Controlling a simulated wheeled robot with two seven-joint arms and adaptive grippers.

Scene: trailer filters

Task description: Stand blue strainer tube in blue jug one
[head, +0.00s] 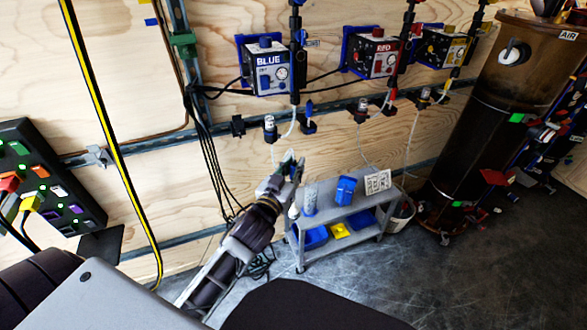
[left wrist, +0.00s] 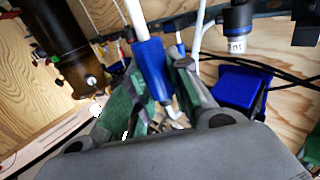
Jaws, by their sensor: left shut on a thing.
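My left gripper (head: 290,169) is raised in front of the wood wall, up and left of the cart top. In the left wrist view, its green-padded fingers (left wrist: 160,85) are shut on a blue piece with a white hose running up from it, which I take to be the blue strainer tube (left wrist: 150,62). A small metallic end shows below the blue piece. A blue container (head: 345,189), which seems to be blue jug one, stands on the cart top, right of and below the gripper and apart from it. My right gripper is not in view.
The grey cart (head: 338,213) also carries a speckled cylinder (head: 310,199) and a white labelled card (head: 378,181). Blue and yellow trays are on its lower shelf. The BLUE pump box (head: 267,68) and hoses hang on the wall. A brown tank (head: 487,115) stands right.

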